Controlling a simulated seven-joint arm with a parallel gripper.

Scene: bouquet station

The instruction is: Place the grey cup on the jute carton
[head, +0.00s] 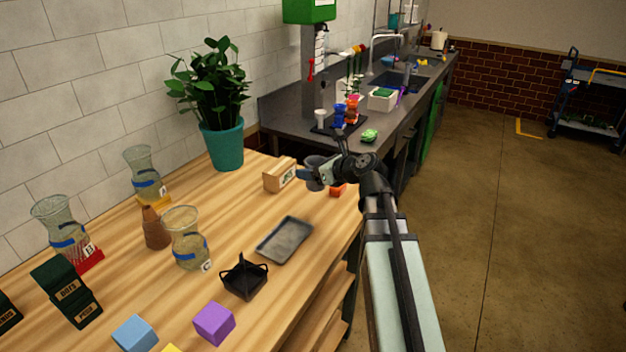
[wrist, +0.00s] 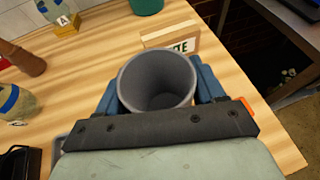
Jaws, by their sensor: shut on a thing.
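My gripper (wrist: 157,97) is shut on the grey cup (wrist: 157,80), with one blue finger on each side of it. The cup is upright, and its open top and empty inside show in the wrist view. In the head view the grey cup (head: 314,168) is at the far right end of the wooden table, just right of the jute carton (head: 279,174). The jute carton is a small tan box with a white label; in the wrist view (wrist: 172,38) it lies just beyond the cup, which hides part of its label.
A teal plant pot (head: 223,145) stands behind the carton. An orange block (head: 338,190) lies near the table edge beside my gripper. A grey tray (head: 285,240), black basket (head: 244,277) and glass vase C (head: 187,240) stand nearer. The table between carton and tray is clear.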

